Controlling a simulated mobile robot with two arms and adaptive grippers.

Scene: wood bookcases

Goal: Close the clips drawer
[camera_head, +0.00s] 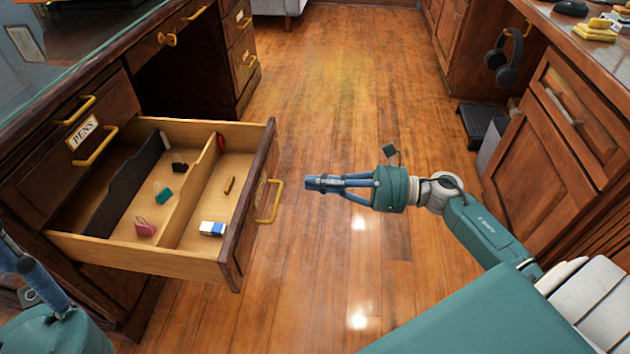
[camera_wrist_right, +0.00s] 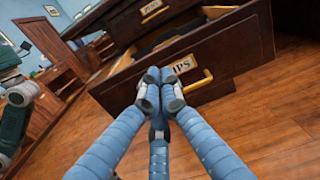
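The clips drawer (camera_head: 250,215) stands pulled out of the left desk, its brown front facing right with a yellow handle (camera_head: 268,202). In the right wrist view its front (camera_wrist_right: 235,45) carries a label ending in "IPS" (camera_wrist_right: 184,64) above the handle (camera_wrist_right: 199,83). My right gripper (camera_head: 312,183) is a little to the right of the handle in the head view, its blue fingers brought together with nothing visible between them; the fingertips (camera_wrist_right: 160,85) overlap the drawer front in the wrist view. My left gripper (camera_head: 25,265) is partly cut off at the lower left; its fingertips are unclear.
The open drawer holds small items, including a blue-and-white eraser (camera_head: 212,229) and a pink sharpener (camera_head: 145,227), around wooden dividers. A shut drawer labelled "PENY" (camera_head: 83,132) is above it. Wood floor (camera_head: 345,100) lies clear between the desk and the right cabinets (camera_head: 545,170).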

